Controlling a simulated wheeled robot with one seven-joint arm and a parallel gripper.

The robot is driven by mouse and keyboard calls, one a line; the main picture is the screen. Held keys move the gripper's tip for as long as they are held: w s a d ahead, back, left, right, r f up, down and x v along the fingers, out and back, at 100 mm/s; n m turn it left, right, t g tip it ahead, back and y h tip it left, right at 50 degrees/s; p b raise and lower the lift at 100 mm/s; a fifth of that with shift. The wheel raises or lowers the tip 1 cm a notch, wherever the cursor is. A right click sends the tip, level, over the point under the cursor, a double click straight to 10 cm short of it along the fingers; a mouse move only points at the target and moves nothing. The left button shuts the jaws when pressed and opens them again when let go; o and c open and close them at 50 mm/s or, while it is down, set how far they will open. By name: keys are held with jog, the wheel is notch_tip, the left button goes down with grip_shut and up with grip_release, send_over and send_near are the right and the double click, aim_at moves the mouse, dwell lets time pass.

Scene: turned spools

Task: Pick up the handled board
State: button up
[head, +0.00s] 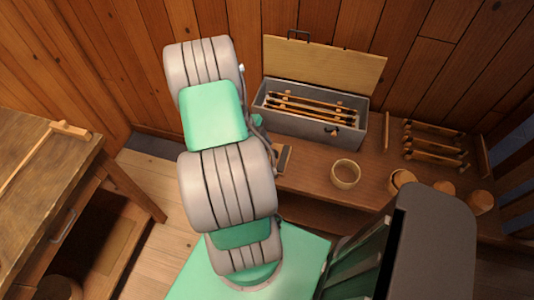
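A pale wooden board (335,70) with a dark handle at its upper left edge stands tilted up along the back of a grey box (310,125). It looks like the box's raised lid; I cannot tell whether it is hinged on. My arm covers the area left of the box. Only small dark and green parts of my gripper (260,130) show past the arm, beside the box's left end. Its fingertips are mostly hidden, so whether it is open or holds anything does not show. No contact with the board is visible.
The open box holds several dark-ended wooden rods (310,104). A small brown piece (285,158), a ring (345,174), wooden cups (402,180) and a rack of spools (435,145) share the bench. A worktable (40,165) stands left. Plank walls close the back.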

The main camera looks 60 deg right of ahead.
jog(key=shift+x, duration=1.15)
jog(key=shift+c, duration=0.5)
grip_shut()
jog(key=shift+w+d+r, duration=0.1)
jog(key=shift+d+r, duration=0.05)
